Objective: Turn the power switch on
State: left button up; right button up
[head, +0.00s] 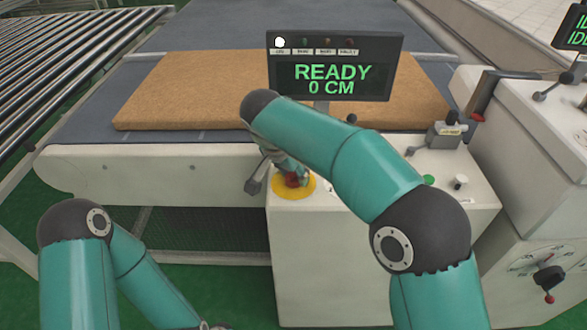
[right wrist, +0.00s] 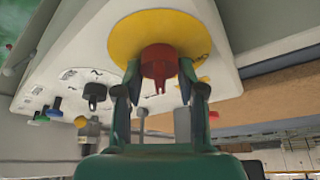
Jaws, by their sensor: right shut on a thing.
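The power switch is a red knob (head: 292,181) on a round yellow plate (head: 281,192) at the left end of the white console. In the right wrist view the red knob (right wrist: 158,64) stands out from the yellow plate (right wrist: 200,32). My right gripper (right wrist: 160,82) has its two fingers closed on either side of the knob. In the head view my right gripper (head: 293,174) is partly hidden by my forearm. A dark display (head: 335,75) above the console reads READY, 0 CM, with its leftmost lamp lit white. My left gripper is below the picture's edge.
A brown mattress (head: 200,85) lies on the grey conveyor belt (head: 75,125) behind the console. A grey lever box (head: 443,135), a green button (head: 428,180) and a small knob (head: 460,182) are on the console's right. A second machine (head: 545,130) stands at the right.

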aim_at(284, 190)
jog(key=shift+a+m+h+p, duration=0.1)
jog(key=shift+m+h+p, duration=0.35)
jog(key=shift+m, duration=0.65)
jog(key=o, duration=1.1)
jog(key=shift+g, duration=0.3)
jog(key=shift+o, duration=0.2)
jog(key=shift+r, duration=0.1)
jog(key=v, duration=0.7)
jog(key=shift+s, duration=0.15)
